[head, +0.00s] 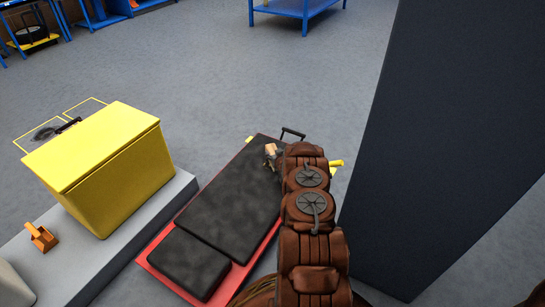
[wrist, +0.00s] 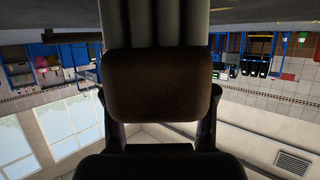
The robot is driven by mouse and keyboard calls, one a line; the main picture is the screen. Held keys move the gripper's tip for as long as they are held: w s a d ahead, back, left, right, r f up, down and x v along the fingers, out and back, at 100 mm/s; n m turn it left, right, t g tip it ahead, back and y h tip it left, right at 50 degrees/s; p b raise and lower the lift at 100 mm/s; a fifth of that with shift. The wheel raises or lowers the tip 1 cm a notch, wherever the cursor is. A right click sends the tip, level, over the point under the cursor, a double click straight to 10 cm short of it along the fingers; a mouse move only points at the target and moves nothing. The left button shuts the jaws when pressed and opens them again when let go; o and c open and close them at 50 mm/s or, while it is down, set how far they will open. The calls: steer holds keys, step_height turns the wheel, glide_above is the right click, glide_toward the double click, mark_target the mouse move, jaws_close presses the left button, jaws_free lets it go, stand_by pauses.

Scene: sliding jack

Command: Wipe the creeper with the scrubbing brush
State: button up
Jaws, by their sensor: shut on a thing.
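The creeper (head: 232,196) lies on the floor in the middle of the head view, a red frame with dark, smudged pads and a dark handle at its far end. My gripper (head: 272,160) is over the far part of the creeper, by its right side. A small tan piece at its tip looks like the scrubbing brush (head: 271,149). In the wrist view my gripper (wrist: 160,100) is shut on the brush, whose brown block (wrist: 160,85) sits between the fingers with pale grey bristles beyond it. Whether the bristles touch the pad cannot be told. My arm hides the creeper's right side.
A yellow box (head: 110,165) stands on a grey platform (head: 165,210) left of the creeper, with a small orange object (head: 42,238) nearby. A tall dark block (head: 430,150) rises close on the right. Blue benches stand far back; the floor between is open.

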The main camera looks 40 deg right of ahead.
steer(key=shift+s+d+p, duration=0.2)
steer(key=shift+s+p, duration=0.15)
steer(key=shift+s, duration=0.5)
steer(key=shift+s+a+p, duration=0.25)
steer(key=shift+a+p, duration=0.35)
steer(key=shift+a, duration=0.25)
steer(key=shift+s+a+p, duration=0.25)
steer(key=shift+a+p, duration=0.3)
steer(key=shift+a, duration=0.3)
steer(key=shift+s+a+r+p, duration=0.1)
steer(key=shift+s+a+p, duration=0.15)
steer(key=shift+a+p, duration=0.45)
steer(key=shift+s+a+p, duration=0.2)
steer(key=shift+a+p, duration=0.2)
steer(key=shift+a, duration=0.6)
steer(key=shift+s+a+r+p, duration=0.1)
steer(key=shift+s+a+p, duration=0.15)
steer(key=shift+a+p, duration=0.45)
steer(key=shift+s+a+f, duration=0.1)
steer(key=shift+s+a, duration=0.05)
steer(key=shift+a, duration=0.35)
steer(key=shift+s+a+f, duration=0.1)
steer(key=shift+s+a, duration=0.05)
steer(key=shift+a, duration=0.3)
steer(key=shift+s+a+p, duration=0.25)
steer(key=shift+a+p, duration=0.25)
steer(key=shift+a, duration=0.35)
steer(key=shift+s+a+p, duration=0.2)
steer(key=shift+a+p, duration=0.25)
steer(key=shift+a, duration=0.35)
